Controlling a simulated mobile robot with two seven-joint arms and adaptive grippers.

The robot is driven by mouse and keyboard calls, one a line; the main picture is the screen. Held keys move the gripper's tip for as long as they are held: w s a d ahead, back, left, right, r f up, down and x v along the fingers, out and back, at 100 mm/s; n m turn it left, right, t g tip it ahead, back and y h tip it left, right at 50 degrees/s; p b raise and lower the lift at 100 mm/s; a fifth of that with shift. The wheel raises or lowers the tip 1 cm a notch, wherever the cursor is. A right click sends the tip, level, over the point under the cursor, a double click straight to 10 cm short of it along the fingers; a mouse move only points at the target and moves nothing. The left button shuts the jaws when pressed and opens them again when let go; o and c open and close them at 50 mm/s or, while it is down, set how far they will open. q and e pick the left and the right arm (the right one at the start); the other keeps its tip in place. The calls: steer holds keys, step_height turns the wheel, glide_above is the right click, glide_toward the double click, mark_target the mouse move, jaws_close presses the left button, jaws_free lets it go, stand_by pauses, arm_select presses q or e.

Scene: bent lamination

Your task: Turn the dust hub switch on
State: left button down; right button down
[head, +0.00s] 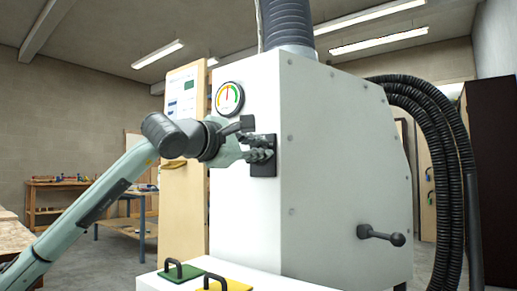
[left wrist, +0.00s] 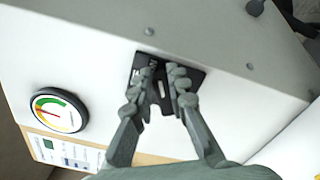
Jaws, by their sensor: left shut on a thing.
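The dust hub (head: 330,150) is a large white cabinet with a black hose on top. Its switch (head: 262,170) has a black plate on the left face, to the right of and below a round gauge. My left gripper (head: 262,154) is at this plate, its fingers shut on the switch. In the left wrist view the two fingers (left wrist: 168,88) lie over the black switch plate (left wrist: 197,76). The fingers hide most of the switch lever, so I cannot tell its position. My right gripper is in neither view.
The round gauge (head: 229,98) sits just above my left wrist. A lever with a ball knob (head: 381,235) sticks out of the hub's right face. Green (head: 182,271) and yellow (head: 224,285) handled plates lie in front. Thick black hoses (head: 440,150) hang at the right.

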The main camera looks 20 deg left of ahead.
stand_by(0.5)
arm_select(q)
steer(key=c, duration=1.5)
jaws_free()
steer(key=v, duration=1.2)
